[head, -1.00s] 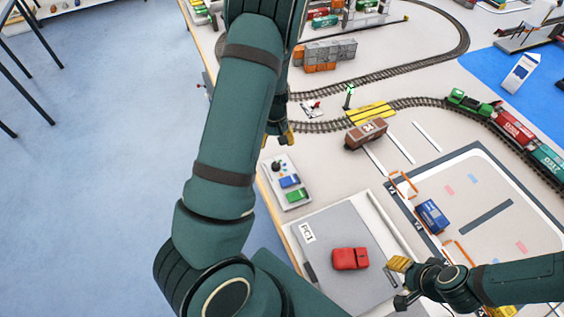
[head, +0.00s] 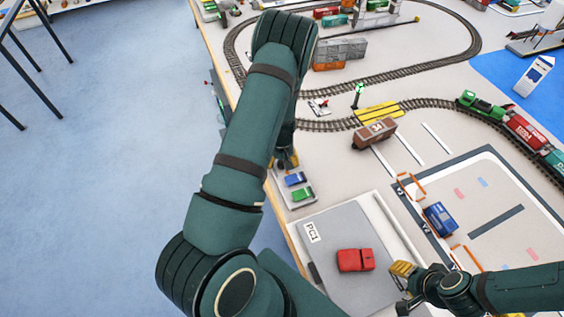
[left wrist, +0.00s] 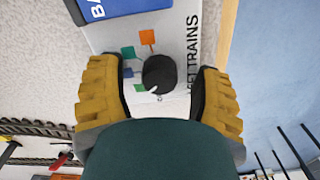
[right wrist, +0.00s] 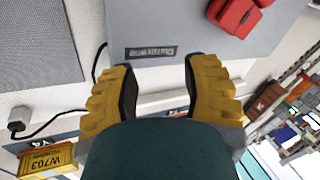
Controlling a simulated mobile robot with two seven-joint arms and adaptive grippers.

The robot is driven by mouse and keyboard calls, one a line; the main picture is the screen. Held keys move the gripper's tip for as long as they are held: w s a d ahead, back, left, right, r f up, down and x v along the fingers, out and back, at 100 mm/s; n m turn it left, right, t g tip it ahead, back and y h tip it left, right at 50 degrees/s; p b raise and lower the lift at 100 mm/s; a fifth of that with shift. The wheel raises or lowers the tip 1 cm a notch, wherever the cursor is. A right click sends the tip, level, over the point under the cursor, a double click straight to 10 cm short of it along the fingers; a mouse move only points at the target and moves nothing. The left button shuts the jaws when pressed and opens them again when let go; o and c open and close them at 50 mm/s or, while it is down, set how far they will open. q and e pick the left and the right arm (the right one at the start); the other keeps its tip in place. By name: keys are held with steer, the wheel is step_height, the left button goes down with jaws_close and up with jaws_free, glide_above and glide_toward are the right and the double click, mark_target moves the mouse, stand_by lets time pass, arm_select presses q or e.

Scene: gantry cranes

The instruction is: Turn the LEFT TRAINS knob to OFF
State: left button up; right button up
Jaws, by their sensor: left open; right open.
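The black LEFT TRAINS knob (left wrist: 159,73) stands on a light grey panel (left wrist: 185,22) in the left wrist view. Its white pointer mark faces the lower left of that picture. Orange, green and blue squares surround part of it, and the LEFT TRAINS lettering runs sideways beside it. My left gripper (left wrist: 156,72) is open, one finger on each side of the knob, with gaps visible. In the head view my left gripper (head: 285,160) covers the knob at the panel's far end. My right gripper (head: 402,284) is open and empty near the grey PC1 plate (head: 345,222).
A red vehicle (head: 355,260) sits on the PC1 plate, left of my right gripper. A brown wagon (head: 374,133) and track are beyond. The table edge runs along the left.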

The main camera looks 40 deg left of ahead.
arm_select(q)
jaws_close()
steer(key=shift+n, duration=0.4)
steer(key=n, duration=0.3)
steer(key=shift+n, duration=2)
steer(key=shift+p, duration=0.3)
